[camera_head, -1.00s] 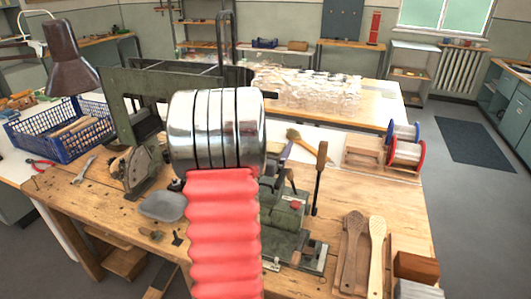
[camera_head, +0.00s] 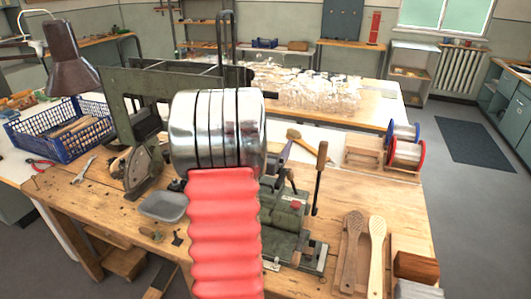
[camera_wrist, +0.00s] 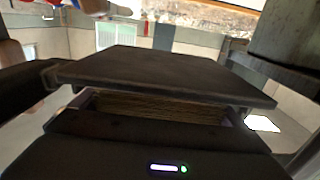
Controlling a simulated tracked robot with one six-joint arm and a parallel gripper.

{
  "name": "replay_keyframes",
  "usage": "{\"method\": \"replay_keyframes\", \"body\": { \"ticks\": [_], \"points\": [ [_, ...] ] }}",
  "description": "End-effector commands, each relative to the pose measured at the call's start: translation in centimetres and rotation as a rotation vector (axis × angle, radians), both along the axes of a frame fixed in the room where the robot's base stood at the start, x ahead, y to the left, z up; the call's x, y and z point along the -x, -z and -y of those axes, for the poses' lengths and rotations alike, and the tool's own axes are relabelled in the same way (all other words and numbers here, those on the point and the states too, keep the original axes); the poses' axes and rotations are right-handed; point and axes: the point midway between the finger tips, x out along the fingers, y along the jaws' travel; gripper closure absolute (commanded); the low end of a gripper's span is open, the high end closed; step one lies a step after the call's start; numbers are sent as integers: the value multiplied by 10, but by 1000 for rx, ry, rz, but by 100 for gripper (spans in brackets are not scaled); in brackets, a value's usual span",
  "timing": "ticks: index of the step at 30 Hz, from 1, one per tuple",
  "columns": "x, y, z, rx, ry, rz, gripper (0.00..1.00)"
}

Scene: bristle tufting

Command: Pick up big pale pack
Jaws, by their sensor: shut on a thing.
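In the wrist view, my gripper (camera_wrist: 160,104) is shut, its two dark, broad jaws above and below a brown, finely lined thing (camera_wrist: 155,108). Only a narrow strip of this thing shows between the jaws. It looks like a bundle of fibres, and its colour here is brown and shaded rather than pale. Its full size and ends are hidden, and I cannot tell whether it touches anything below. In the head view, my own red and metal arm covers the middle, so my gripper and the held thing are hidden there.
Clear glassy items (camera_head: 320,92) crowd the table behind. Open floor lies to the right.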

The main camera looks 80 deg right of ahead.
Motion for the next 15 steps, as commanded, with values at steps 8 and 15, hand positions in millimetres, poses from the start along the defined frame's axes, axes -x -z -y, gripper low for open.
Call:
{"method": "replay_keyframes", "body": {
  "ticks": [8, 15],
  "points": [
    [0, 0, 0, 1, 0, 1, 33],
    [0, -10, 0, 2, 0, 2, 33]
  ]
}}
